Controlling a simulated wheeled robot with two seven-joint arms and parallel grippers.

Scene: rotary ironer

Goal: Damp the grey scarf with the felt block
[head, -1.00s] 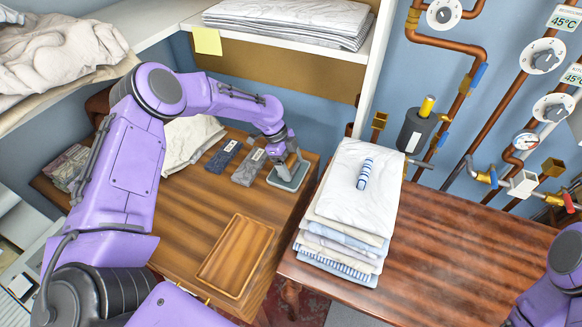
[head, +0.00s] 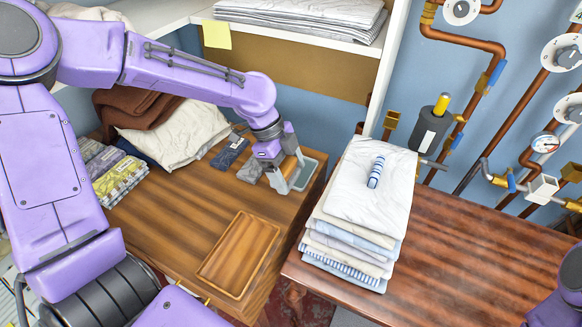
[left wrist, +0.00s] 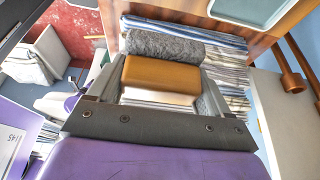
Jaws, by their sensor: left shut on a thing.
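My left gripper (head: 287,180) is low over the right end of the wooden counter, beside the shallow grey-green tray (head: 314,168). In the left wrist view it is shut on the felt block (left wrist: 160,73), a tan body with a grey felt roll (left wrist: 165,46) at its far side. In the head view the block is mostly hidden by the gripper. The grey scarf (head: 250,167) lies folded on the counter just left of the gripper, partly covered by it. The tray also shows in the left wrist view (left wrist: 250,12). My right gripper is out of view.
A navy folded cloth (head: 229,153) lies left of the scarf. An empty wooden tray (head: 238,255) is at the counter's front. A tall linen stack (head: 350,235) with a striped roll (head: 376,171) stands to the right, across a gap. Pale cloth (head: 180,135) lies behind left.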

